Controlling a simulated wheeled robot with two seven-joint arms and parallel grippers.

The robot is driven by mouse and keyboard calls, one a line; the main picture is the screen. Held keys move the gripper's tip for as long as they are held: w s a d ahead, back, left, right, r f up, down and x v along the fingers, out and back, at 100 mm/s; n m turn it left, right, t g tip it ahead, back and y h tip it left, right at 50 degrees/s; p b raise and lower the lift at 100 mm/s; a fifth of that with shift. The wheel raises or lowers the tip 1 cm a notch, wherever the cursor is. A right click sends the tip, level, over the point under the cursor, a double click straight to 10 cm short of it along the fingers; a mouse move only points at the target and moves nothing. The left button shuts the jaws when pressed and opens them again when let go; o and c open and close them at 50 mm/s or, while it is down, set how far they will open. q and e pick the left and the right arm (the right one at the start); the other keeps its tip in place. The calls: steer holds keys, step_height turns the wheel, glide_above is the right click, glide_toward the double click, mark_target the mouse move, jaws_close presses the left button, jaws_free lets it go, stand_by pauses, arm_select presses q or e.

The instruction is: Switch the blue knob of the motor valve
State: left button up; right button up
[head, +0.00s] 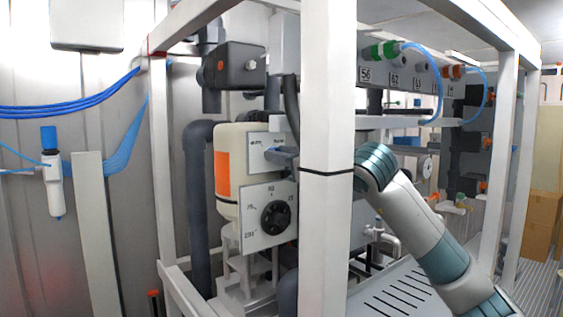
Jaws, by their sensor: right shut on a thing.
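My right arm comes in from the lower right and passes behind the white upright post. My right gripper (280,154) shows in part left of the post, in front of a small white switch plate (257,142) with labels. It is shut at the blue knob in the middle of this plate. The fingers cover the knob, so its exact position cannot be made out. Below is a second white plate (254,198) with a black round dial (276,217) and markings around it. My left gripper is not in view.
The white upright post (327,230) stands close in front of the right wrist and hides part of it. A cream vessel with an orange label (223,175) stands behind the plates. A dark grey box (232,66) sits above. A numbered valve row (398,78) is at the right.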

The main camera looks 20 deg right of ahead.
steer(key=o, duration=1.1)
steer(key=shift+c, duration=0.2)
steer(key=shift+s, duration=0.1)
steer(key=b+v, duration=0.9)
steer(key=v, duration=0.8)
steer(key=shift+s, duration=0.15)
